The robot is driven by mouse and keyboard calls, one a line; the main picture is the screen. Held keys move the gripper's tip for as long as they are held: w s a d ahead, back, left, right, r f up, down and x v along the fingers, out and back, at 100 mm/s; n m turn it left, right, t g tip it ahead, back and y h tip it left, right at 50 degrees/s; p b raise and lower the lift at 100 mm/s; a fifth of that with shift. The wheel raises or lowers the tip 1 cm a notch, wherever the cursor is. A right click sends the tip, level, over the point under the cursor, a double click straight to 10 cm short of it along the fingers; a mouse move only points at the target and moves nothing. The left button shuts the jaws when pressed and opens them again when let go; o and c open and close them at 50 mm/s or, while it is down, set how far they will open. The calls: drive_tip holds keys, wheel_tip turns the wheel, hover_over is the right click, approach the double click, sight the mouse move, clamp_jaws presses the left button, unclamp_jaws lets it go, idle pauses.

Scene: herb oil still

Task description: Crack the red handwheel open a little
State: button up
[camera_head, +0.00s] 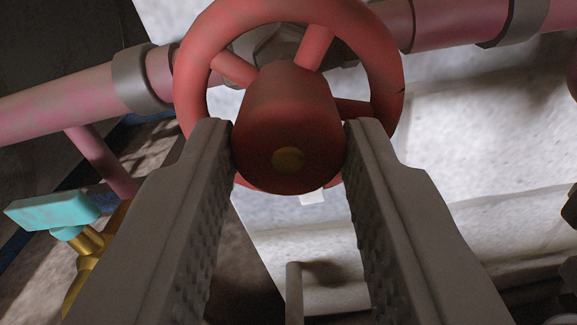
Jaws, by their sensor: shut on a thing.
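The red handwheel (387,55) fills the upper middle of the view, with a round rim, spokes and a thick hub (287,110). The hub faces me and has a small brass-coloured spot at its centre. My gripper (288,150) is shut on the hub, with one grey finger against its left side and one against its right. The lower part of the rim is mostly hidden behind the hub and the fingers.
A pinkish-red pipe (65,100) with grey collars (142,78) runs behind the wheel. A turquoise-handled valve (55,212) on a brass body stands at the lower left. A thin grey rod (294,290) rises at the bottom middle. A pale wall (480,130) lies behind on the right.

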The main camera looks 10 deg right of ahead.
drive_tip(key=n, duration=0.4)
drive_tip(key=shift+n, duration=0.3)
drive_tip(key=n, duration=0.4)
drive_tip(key=shift+n, duration=0.3)
drive_tip(key=o, duration=1)
drive_tip(key=shift+c, duration=0.2)
drive_tip(key=shift+s, duration=0.1)
drive_tip(key=v, duration=1.7)
drive_tip(key=shift+s, duration=0.15)
